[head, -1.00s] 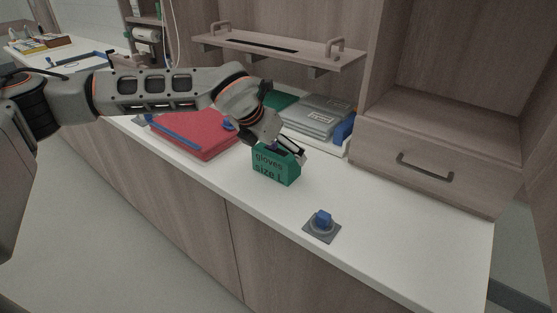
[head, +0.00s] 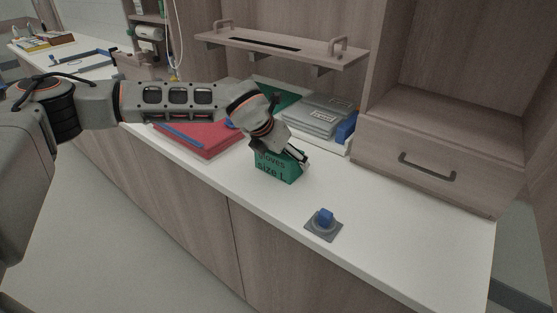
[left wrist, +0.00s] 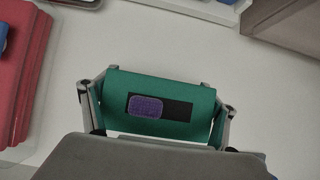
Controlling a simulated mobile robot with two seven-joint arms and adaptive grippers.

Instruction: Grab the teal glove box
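The teal glove box (head: 277,168), marked "gloves size L", stands on the white counter. My left gripper (head: 287,155) is over it from above and partly hides its top. In the left wrist view the box (left wrist: 160,106) has a dark slot with a purple patch on top. The left gripper's fingers (left wrist: 160,104) straddle the box, one at each end, close against its sides. They look open around it; contact is hard to make out. My right gripper is in neither view.
A blue knob on a grey base (head: 324,222) stands to the right, near the front edge. A red folder (head: 205,140) lies left of the box, and grey packages (head: 318,116) behind it. A wooden shelf (head: 285,47) hangs above. The counter (head: 400,235) is clear at right.

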